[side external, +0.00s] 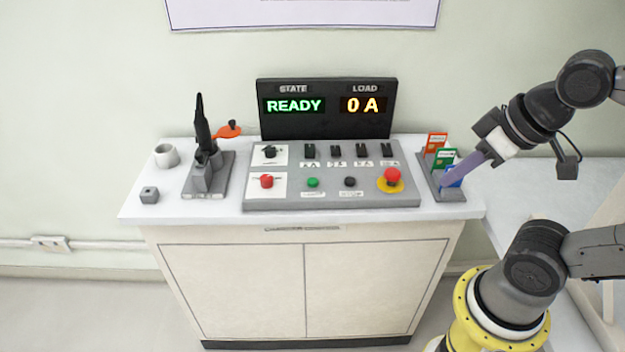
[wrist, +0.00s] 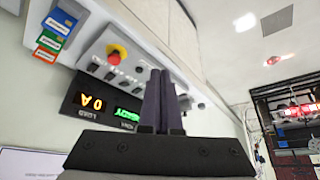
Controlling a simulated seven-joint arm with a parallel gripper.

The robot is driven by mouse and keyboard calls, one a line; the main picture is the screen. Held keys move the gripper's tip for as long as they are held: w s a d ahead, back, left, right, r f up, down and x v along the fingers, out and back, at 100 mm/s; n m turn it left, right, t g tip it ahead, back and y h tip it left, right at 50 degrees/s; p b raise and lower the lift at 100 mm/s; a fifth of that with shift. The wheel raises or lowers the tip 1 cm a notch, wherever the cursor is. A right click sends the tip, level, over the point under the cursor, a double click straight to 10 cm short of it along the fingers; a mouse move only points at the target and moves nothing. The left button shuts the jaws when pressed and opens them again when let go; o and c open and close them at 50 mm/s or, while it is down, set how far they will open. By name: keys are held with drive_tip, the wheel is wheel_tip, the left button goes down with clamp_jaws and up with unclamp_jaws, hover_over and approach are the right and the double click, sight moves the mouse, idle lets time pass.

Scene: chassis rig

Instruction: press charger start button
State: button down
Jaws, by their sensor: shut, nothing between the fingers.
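The grey control panel (side external: 360,201) lies on the white cabinet top. A green button (side external: 313,183) sits in its front row, between a red knob (side external: 266,181) and a black button (side external: 350,182). The labels are too small to read. The display (side external: 328,125) reads STATE READY and LOAD 0 A. My gripper (side external: 447,184) is shut and empty at the right, in front of the card rack and apart from the panel's buttons. In the wrist view my gripper's fingers (wrist: 163,82) are together and hide part of the panel (wrist: 93,50); I cannot make out the green button there.
A red emergency button (side external: 392,175) on yellow stands at the panel's right. A card rack (side external: 454,195) stands right of the panel. A black upright tool in a grey stand (side external: 216,183), a white cup (side external: 166,156) and a small grey block (side external: 149,195) are at the left.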

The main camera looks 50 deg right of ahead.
drive_tip(key=w+a+r+n+t+y, duration=0.1)
drive_tip(key=w+a+r+n+t, duration=0.15)
drive_tip(key=w+r+n, duration=0.4)
drive_tip(key=n+t+h, duration=0.1)
drive_tip(key=n, duration=0.1)
hover_over(317, 182)
wheel_tip(317, 182, down, 13)
drive_tip(key=shift+f, duration=0.25)
drive_tip(key=shift+f, duration=4.4)
